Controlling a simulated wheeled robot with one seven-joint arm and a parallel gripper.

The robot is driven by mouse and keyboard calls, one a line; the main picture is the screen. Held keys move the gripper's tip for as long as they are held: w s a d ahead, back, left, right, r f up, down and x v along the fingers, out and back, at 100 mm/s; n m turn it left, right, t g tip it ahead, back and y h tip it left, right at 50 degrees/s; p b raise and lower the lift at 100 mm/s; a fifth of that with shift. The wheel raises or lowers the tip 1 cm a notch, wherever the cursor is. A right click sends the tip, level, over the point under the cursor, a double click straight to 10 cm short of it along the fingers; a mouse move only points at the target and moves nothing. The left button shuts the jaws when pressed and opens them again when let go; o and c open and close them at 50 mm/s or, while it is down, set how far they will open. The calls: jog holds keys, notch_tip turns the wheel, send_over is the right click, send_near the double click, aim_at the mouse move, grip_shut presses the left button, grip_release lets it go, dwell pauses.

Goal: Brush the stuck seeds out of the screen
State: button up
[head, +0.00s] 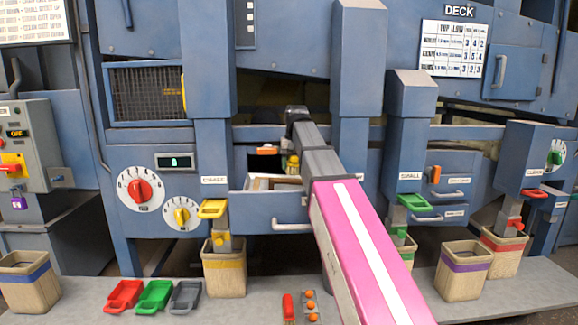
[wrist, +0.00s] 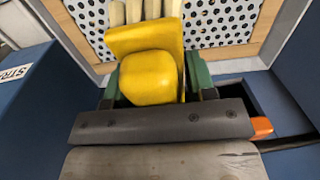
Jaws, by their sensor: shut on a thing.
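My gripper (wrist: 155,82) is shut on a yellow brush (wrist: 150,75), with a green finger on each side of its block. The brush's pale, thick bristles (wrist: 142,10) point away from me over the screen (wrist: 222,22). The screen is a white plate with round dark holes in a wooden frame. I cannot tell whether the bristles touch it, and I make out no seeds in its holes. In the head view, the brush (head: 292,165) shows small beyond my arm, above an open drawer (head: 258,184) in the blue machine; my arm hides part of it.
Blue drawer walls (wrist: 285,90) stand close around the frame in the wrist view. An orange part (head: 267,150) sits just left of my gripper. Blue posts (head: 357,80) flank the opening. Scoops (head: 154,296), a red-handled tool (head: 289,308) and bins (head: 226,270) stand on the grey ledge below.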

jog(key=shift+s+d, duration=0.15)
jog(key=shift+d, duration=3.15)
jog(key=shift+r, duration=0.1)
jog(key=shift+a, duration=0.1)
jog(key=shift+w+a+r, duration=0.1)
jog(key=shift+a+r, duration=0.25)
jog(key=shift+a, duration=2.4)
jog(key=shift+w+a+r, duration=0.1)
jog(key=shift+a+r, duration=0.3)
jog(key=shift+a, duration=2.35)
jog(key=shift+w+a+r, duration=0.1)
jog(key=shift+a+r, duration=0.25)
jog(key=shift+a, duration=2.4)
notch_tip(320, 180, up, 6)
jog(key=shift+d, duration=0.25)
